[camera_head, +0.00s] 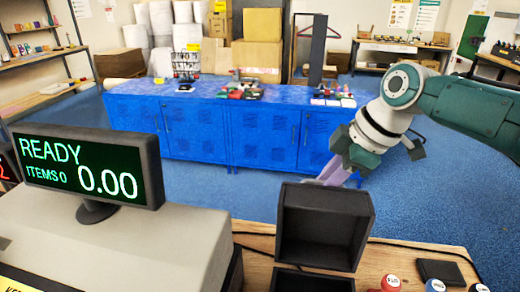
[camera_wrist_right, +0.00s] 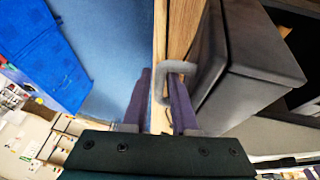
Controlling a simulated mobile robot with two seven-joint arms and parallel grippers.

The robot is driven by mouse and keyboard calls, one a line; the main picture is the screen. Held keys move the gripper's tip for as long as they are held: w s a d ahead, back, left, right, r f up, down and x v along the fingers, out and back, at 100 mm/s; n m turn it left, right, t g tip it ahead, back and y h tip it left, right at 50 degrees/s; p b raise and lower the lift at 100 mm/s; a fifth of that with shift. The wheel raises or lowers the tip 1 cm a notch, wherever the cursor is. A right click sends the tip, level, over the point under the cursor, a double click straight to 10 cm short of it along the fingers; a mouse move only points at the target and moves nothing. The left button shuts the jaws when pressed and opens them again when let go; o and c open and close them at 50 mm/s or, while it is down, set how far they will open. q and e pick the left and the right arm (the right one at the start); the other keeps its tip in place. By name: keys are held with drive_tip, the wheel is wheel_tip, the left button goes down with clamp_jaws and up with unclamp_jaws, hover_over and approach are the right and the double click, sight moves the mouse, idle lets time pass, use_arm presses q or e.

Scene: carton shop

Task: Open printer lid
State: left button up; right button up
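The printer is a dark grey box at the bottom middle of the head view, with its base (camera_head: 312,282) cut off by the lower edge. Its lid (camera_head: 322,226) stands raised, its hollow inside facing the camera. In the right wrist view the dark lid (camera_wrist_right: 245,62) has a grey loop-shaped handle (camera_wrist_right: 174,67) on its side. My right gripper (camera_head: 335,172) is behind the lid. Its purple fingers (camera_wrist_right: 160,95) are apart; one is at the handle loop, the other outside it. I cannot tell whether they touch it. My left gripper is not in view.
A register display (camera_head: 92,172) reading READY stands at the left on a light grey housing (camera_head: 130,245). Stamps (camera_head: 390,284) and a black pad (camera_head: 440,272) lie right of the printer on the wooden counter. Blue cabinets (camera_head: 200,130) stand beyond open blue floor.

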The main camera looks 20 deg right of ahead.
drive_tip(key=v, duration=1)
drive_tip(key=shift+p, duration=0.35)
